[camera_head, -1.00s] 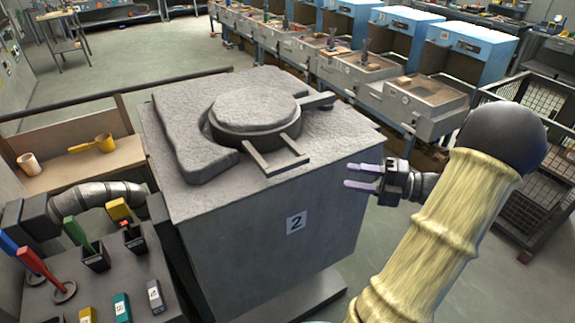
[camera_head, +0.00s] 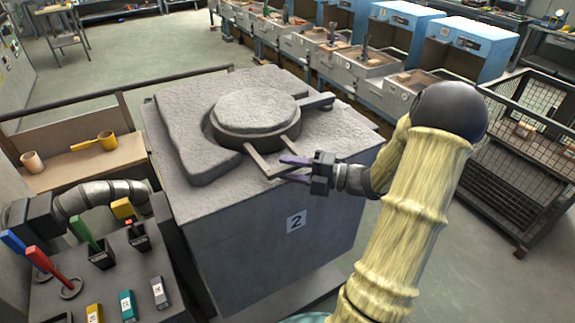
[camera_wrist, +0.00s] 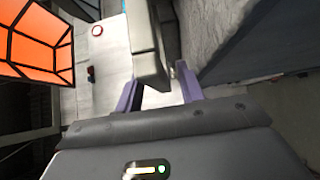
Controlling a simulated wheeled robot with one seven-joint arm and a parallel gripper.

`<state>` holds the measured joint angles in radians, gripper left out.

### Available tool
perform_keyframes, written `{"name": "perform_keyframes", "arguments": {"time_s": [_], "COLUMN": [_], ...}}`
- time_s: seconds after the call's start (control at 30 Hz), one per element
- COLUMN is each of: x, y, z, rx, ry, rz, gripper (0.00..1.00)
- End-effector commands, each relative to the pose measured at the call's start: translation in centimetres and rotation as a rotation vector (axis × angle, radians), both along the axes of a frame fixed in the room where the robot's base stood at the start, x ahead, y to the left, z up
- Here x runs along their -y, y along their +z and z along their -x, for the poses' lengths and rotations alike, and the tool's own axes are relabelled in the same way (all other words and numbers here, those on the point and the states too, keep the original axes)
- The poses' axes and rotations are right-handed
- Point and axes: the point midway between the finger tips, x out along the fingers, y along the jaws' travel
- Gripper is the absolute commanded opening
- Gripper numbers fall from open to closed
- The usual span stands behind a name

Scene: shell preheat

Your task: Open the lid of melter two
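Melter two (camera_head: 290,255) is a grey block marked "2". Its round, rough grey lid (camera_head: 256,110) lies flat and shut on top. A U-shaped handle (camera_head: 262,165) sticks out from the lid's near side. My gripper (camera_head: 284,169) is at the handle's outer end, coming from the right, its purple fingers spread. In the wrist view my gripper (camera_wrist: 158,88) is open, with a grey bar (camera_wrist: 147,45), seemingly the handle, reaching between the fingers. A gap shows beside the bar, and I cannot tell whether either finger touches it.
A tool stand (camera_head: 110,265) with coloured handles and a bent grey pipe (camera_head: 105,195) stand at left. A wooden shelf (camera_head: 85,168) holds a yellow ladle (camera_head: 97,142). A wire cage (camera_head: 520,150) stands at right. Blue-hooded benches line the back. An orange glowing panel (camera_wrist: 35,40) shows in the wrist view.

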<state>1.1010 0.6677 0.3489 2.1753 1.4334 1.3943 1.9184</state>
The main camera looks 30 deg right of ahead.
Motion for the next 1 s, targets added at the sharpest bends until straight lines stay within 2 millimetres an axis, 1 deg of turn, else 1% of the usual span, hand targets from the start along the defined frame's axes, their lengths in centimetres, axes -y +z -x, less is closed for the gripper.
{"name": "perform_keyframes", "arguments": {"time_s": [0.1,0.37,0.5,0.57,1.0], "x": [-0.55,-0.58,-0.58,-0.57,-0.4], "y": [0.0,-0.05,-0.04,-0.04,0.1], "z": [-0.45,-0.5,-0.5,-0.49,-0.13], "rx": [-0.001,-0.001,-0.001,-0.001,-0.001], "ry": [0.001,0.0,0.0,0.0,0.021], "rz": [0.001,0.001,0.001,0.001,-0.001], "gripper": [0.38,0.38,0.11,0.0,0.0]}}
